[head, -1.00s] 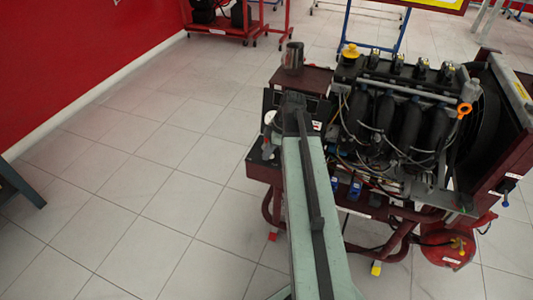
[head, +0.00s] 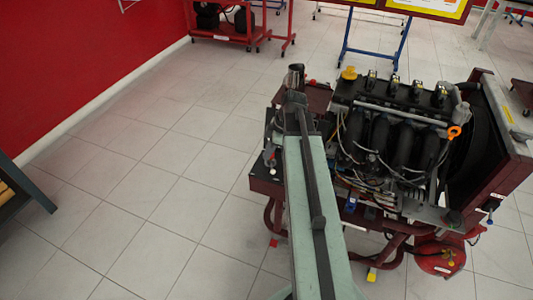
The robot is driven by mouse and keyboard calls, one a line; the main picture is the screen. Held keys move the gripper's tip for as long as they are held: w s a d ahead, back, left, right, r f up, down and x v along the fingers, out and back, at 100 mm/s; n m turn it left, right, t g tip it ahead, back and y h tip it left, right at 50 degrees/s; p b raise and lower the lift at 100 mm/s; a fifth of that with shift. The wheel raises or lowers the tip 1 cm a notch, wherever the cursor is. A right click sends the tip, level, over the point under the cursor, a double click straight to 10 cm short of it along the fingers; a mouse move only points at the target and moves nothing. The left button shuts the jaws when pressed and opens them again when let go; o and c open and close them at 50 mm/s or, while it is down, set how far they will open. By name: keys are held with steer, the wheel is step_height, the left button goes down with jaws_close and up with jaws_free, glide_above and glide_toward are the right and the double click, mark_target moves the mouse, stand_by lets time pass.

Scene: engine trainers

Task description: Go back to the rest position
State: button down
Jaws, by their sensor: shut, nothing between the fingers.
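My pale green arm (head: 306,190), with a dark strip along it, reaches from the bottom edge toward the centre. Its dark far end (head: 294,98) overlaps the left part of the engine trainer (head: 395,145) in the picture. My gripper's fingers cannot be made out; they are hidden beyond the arm's end or lie out of sight. I see nothing carried by the arm. The trainer is an engine with black pipes and cables on a dark red wheeled frame. I cannot tell the gap between arm and trainer.
A red wall (head: 80,65) runs along the left. A dark table (head: 35,190) juts in at the left edge. A red cart (head: 240,25) and a blue-legged stand (head: 375,45) are at the back. Tiled floor (head: 150,200) is clear left of my arm.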

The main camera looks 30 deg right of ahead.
stand_by(0.3)
steer(key=a+r+m+h+p, duration=0.1)
steer(key=a+r+m+p, duration=0.1)
steer(key=a+m, duration=0.2)
steer(key=s+a+r+m+g+h+p, duration=0.1)
steer(key=a+r+m+p, duration=0.1)
steer(key=a, duration=0.9)
steer(key=s+a+r+m+g+h+p, duration=0.1)
steer(key=a+r+m+p, duration=0.1)
steer(key=a+m, duration=0.4)
steer(key=shift+a+p, duration=0.85)
steer(key=shift+a, duration=0.4)
